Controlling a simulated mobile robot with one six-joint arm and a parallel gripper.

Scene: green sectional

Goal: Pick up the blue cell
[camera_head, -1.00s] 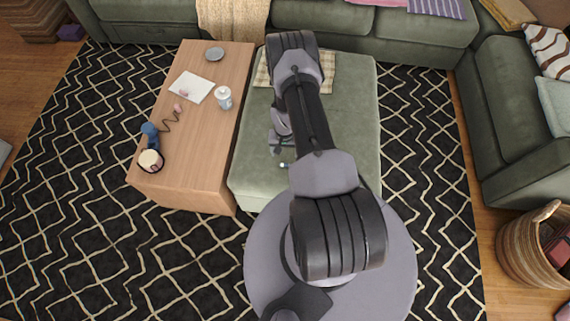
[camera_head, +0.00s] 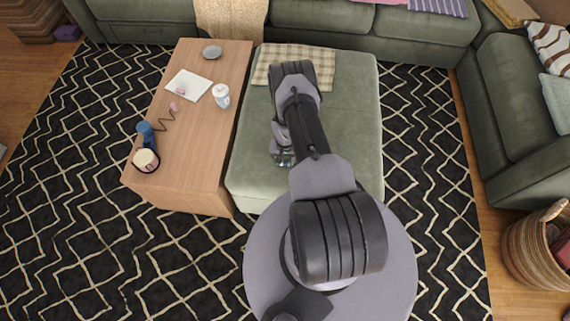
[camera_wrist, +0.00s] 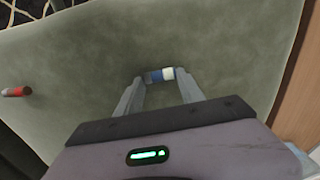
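The blue cell (camera_wrist: 157,75) is a small cylinder, blue with a white end, lying on the green ottoman (camera_wrist: 230,50). In the wrist view it lies crosswise between the two fingertips of my gripper (camera_wrist: 160,77). The fingers are apart, with a narrow gap showing at the cell's right end; its left end is close to the left fingertip, and I cannot tell if they touch. In the head view my gripper (camera_head: 283,157) is low over the ottoman's left part and hides the cell.
A red cell (camera_wrist: 17,91) lies on the ottoman at the left of the wrist view. A wooden table (camera_head: 190,150) beside the ottoman holds a white bottle (camera_head: 221,96), a notebook (camera_head: 188,84), a grey dish (camera_head: 212,52) and a mug (camera_head: 146,160). A checked blanket (camera_head: 320,65) covers the ottoman's back.

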